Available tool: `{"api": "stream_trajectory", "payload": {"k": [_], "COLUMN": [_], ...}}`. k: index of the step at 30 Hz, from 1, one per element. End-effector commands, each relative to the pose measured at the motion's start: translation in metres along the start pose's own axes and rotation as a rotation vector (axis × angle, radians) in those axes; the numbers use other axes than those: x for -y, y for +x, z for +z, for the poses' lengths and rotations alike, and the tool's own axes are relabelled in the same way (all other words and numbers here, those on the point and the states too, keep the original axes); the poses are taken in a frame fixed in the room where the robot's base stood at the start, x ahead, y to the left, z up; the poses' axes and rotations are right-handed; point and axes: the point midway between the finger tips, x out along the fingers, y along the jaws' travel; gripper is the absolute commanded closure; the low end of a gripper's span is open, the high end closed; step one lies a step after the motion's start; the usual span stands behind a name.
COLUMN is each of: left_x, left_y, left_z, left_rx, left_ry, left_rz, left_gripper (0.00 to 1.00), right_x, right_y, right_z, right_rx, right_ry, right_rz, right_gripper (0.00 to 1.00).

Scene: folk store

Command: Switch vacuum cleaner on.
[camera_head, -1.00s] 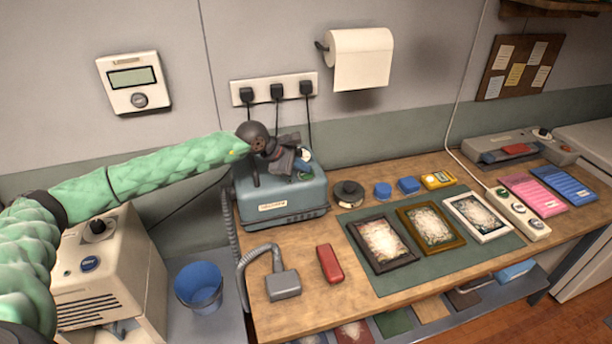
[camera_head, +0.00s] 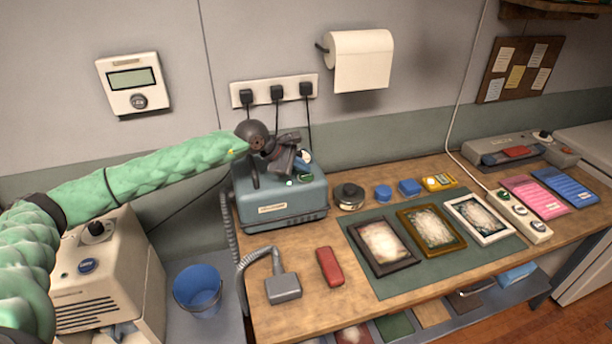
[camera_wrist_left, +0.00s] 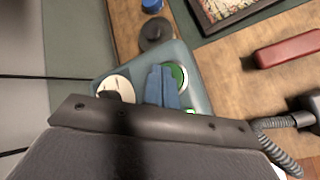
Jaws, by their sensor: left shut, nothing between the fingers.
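The vacuum cleaner (camera_head: 280,207) is a teal-grey box at the left end of the wooden bench. Its ribbed hose runs down to a grey nozzle (camera_head: 284,288) on the bench. My left gripper (camera_head: 291,174) is over the top of the box. The wrist view shows its blue fingers (camera_wrist_left: 162,84) shut together with nothing between them. A round green button (camera_wrist_left: 178,76) is right beside the fingertips, and a pale dial (camera_wrist_left: 116,87) lies to their left. I cannot tell whether the fingers touch the top. My right gripper is not in view.
Picture frames lie on a green mat (camera_head: 400,280). A red object (camera_head: 330,267) lies near the nozzle, and a dark round object (camera_head: 349,197) stands right of the vacuum. Plugs and cords hang from the wall socket (camera_head: 275,89) behind it. A blue bucket (camera_head: 198,292) is lower left.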

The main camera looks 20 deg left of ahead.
Motion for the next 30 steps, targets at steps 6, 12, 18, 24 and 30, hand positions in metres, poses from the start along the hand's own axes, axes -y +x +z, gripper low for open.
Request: {"api": "stream_trajectory", "payload": {"k": [6,12,18,24,30], "left_x": [-0.005,-0.013,-0.021,-0.028,-0.031], "left_y": [-0.006,-0.017,-0.028,-0.039,-0.042], "left_z": [0.004,0.012,0.020,0.028,0.031], "left_rx": [0.001,0.000,0.000,0.000,0.000], "left_ry": [0.001,0.001,0.000,0.000,0.000], "left_rz": [0.002,0.002,0.001,0.000,0.000], "left_gripper": [1.00,1.00,1.00,1.00,1.00], "right_x": [0.000,0.000,0.000,0.000,0.000], "right_y": [0.001,0.003,0.004,0.006,0.006], "right_z": [0.000,0.000,0.001,0.001,0.001], "right_rx": [0.000,0.000,0.000,0.000,0.000], "right_ry": [0.000,0.000,0.000,0.000,0.000], "right_rz": [0.000,0.000,0.000,0.000,0.000], "right_gripper": [0.64,0.64,0.64,0.64,0.64]}}
